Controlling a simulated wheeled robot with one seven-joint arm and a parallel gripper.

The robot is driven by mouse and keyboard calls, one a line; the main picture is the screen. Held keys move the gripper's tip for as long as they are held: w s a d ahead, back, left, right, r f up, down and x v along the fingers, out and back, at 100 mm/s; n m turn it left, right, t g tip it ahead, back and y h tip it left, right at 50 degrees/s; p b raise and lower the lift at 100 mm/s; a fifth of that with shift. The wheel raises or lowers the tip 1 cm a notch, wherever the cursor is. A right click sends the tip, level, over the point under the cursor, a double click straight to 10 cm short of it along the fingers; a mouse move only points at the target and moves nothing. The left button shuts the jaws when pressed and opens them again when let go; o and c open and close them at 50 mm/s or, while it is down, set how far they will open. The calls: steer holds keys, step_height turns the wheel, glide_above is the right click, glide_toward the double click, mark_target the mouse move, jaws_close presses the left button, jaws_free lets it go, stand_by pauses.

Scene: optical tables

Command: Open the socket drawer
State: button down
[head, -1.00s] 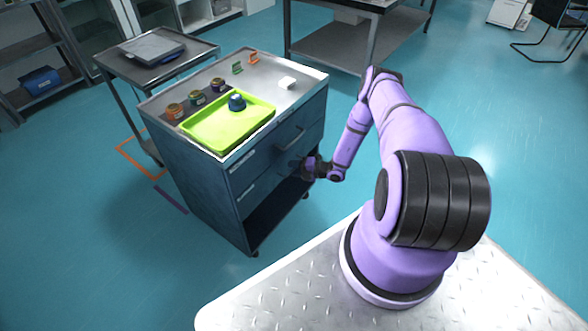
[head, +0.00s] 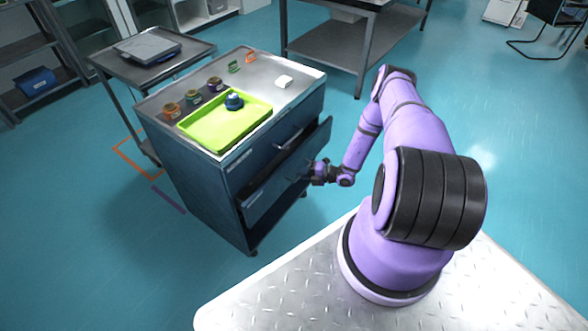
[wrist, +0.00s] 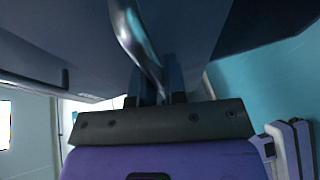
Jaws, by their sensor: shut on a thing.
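The grey-blue cabinet (head: 190,182) has two drawers. Its lower drawer (head: 262,200) stands partly out, with a dark gap behind its front. The upper drawer (head: 248,157) is shut. My gripper (head: 304,177) is at the front of the lower drawer. In the wrist view my gripper (wrist: 158,90) is shut on a shiny curved bar, the drawer handle (wrist: 137,40). I cannot read the drawer labels, and the inside of the drawer is hardly visible.
A side cart (head: 190,50) stands to the left. Floor in front of the drawer is clear.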

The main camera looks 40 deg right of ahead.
steer(key=s+d, duration=0.4)
steer(key=s, duration=0.8)
steer(key=s+d, duration=0.5)
steer(key=s, duration=0.8)
steer(key=shift+s+d, duration=0.2)
steer(key=shift+s, duration=0.05)
steer(key=c, duration=1.2)
jaws_free()
steer(key=shift+o, duration=0.2)
steer(key=v, duration=1.1)
steer(key=shift+a, duration=0.1)
steer(key=shift+w+r, duration=0.15)
